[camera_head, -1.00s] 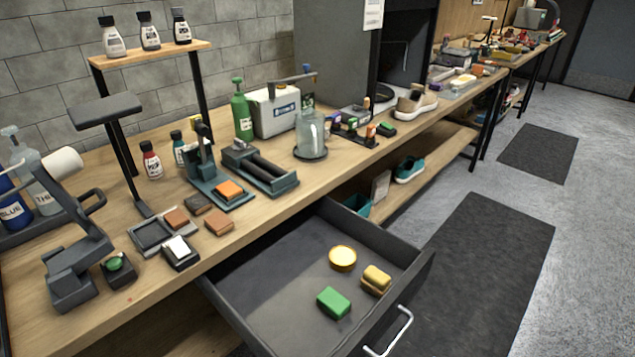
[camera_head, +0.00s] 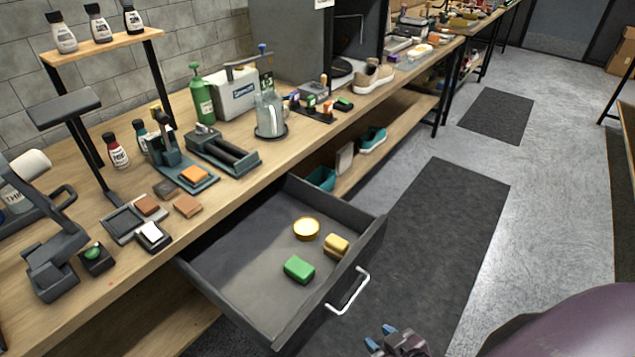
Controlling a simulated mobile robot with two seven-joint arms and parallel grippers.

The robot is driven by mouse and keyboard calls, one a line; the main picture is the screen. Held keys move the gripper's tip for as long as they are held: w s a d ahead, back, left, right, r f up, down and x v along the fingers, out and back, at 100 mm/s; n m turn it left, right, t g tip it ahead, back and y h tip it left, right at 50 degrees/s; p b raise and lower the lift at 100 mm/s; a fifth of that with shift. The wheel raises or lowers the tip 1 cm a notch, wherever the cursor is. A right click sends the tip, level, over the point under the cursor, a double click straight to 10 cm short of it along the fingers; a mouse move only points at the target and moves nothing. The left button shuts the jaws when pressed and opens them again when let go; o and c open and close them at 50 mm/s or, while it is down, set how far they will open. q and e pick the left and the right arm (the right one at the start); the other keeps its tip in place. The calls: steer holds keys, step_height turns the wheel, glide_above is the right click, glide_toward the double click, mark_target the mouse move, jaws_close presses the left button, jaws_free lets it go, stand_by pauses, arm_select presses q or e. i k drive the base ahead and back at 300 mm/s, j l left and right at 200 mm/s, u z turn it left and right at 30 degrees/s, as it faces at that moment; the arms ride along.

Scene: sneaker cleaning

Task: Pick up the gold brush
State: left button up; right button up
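A small yellow-gold block (camera_head: 336,246), which looks like the gold brush, lies in the open grey drawer (camera_head: 222,282) near its front right side. A round gold tin (camera_head: 306,229) and a green block (camera_head: 299,269) lie close to it. My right gripper (camera_head: 381,337) shows at the bottom edge, outside the drawer and nearer than its handle. Its two blue fingertips are apart with nothing visible between them. It is well away from the gold block. My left gripper is not in view.
The drawer's metal handle (camera_head: 348,291) sticks out at its front. The wooden workbench (camera_head: 92,215) above holds bottles, blocks, a glass jar (camera_head: 270,115) and tools. A dark mat (camera_head: 425,235) lies on open floor to the right.

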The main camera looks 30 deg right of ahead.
mark_target(336, 247)
steer(key=z, duration=0.95)
